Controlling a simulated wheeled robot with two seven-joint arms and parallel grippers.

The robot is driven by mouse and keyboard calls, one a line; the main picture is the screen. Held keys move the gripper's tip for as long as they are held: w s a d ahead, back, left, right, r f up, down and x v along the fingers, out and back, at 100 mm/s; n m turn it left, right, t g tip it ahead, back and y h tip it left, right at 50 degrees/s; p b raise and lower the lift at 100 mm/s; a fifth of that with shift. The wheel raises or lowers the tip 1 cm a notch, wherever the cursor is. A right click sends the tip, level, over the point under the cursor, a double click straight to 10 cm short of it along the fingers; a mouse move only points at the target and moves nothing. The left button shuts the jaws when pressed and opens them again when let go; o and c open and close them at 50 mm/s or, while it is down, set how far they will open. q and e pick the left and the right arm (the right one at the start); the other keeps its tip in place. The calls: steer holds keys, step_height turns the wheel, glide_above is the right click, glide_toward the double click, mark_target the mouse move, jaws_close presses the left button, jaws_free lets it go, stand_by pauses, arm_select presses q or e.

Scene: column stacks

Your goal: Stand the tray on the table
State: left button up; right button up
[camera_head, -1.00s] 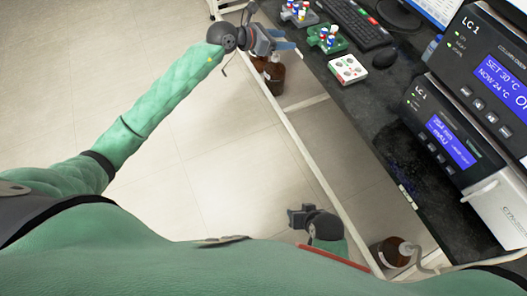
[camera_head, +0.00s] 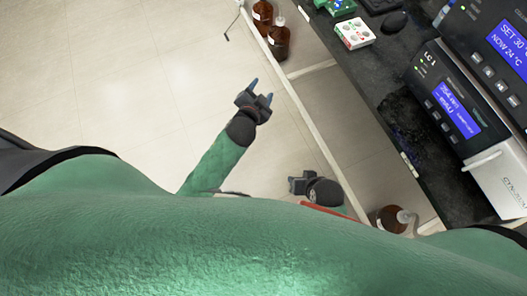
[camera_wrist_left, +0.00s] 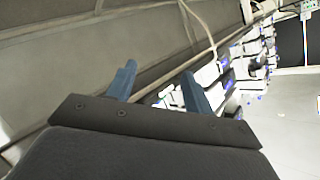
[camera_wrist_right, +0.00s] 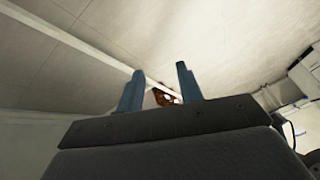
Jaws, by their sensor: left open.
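The black table (camera_head: 385,125) runs diagonally along the right in the head view. On it are a white tray-like holder (camera_head: 355,33) with red and green spots and, cut by the top edge, a green rack (camera_head: 340,6) holding vials. I cannot tell which one is the tray. My left gripper (camera_head: 261,92) is open and empty over the floor, left of the table and apart from both. My right gripper (camera_head: 294,186) is low beside the table. Its fingers stand apart and empty in the right wrist view (camera_wrist_right: 160,78).
Brown bottles (camera_head: 278,42) stand below the table's near edge at the top, and another brown bottle (camera_head: 390,219) stands lower down. A mouse (camera_head: 394,21) and instruments with blue screens (camera_head: 453,117) occupy the table. The floor (camera_head: 120,90) at left is clear.

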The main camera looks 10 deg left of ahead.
arm_select(q)
steer(key=s+d+f+n+g+h, duration=0.1)
steer(key=s+d+f+n+g, duration=0.2)
steer(key=s, duration=0.4)
steer(key=s+d+f+n+g, duration=0.1)
steer(key=s+f+g, duration=0.2)
steer(key=s+f, duration=0.35)
steer(key=s+d+f+n+g+h, duration=0.1)
steer(key=s+f+n+g, duration=0.15)
steer(key=s, duration=0.65)
steer(key=s+a+r+g+y+p, duration=0.1)
steer(key=a+r+p, duration=0.2)
steer(key=r, duration=0.4)
steer(key=s+a+r+g+y+p, duration=0.1)
steer(key=a+r+p, duration=0.3)
steer(key=r, duration=0.4)
steer(key=shift+s+a+g, duration=0.15)
steer(key=shift+s+g, duration=0.35)
steer(key=shift+g, duration=0.25)
arm_select(e)
steer(key=s+d+r+g+h, duration=0.1)
steer(key=d+r, duration=0.3)
steer(key=r, duration=0.4)
steer(key=s+d+r+g+h, duration=0.1)
steer(key=d+r, duration=0.3)
steer(key=r, duration=0.4)
steer(key=shift+s+g, duration=0.3)
steer(key=shift+s, duration=0.3)
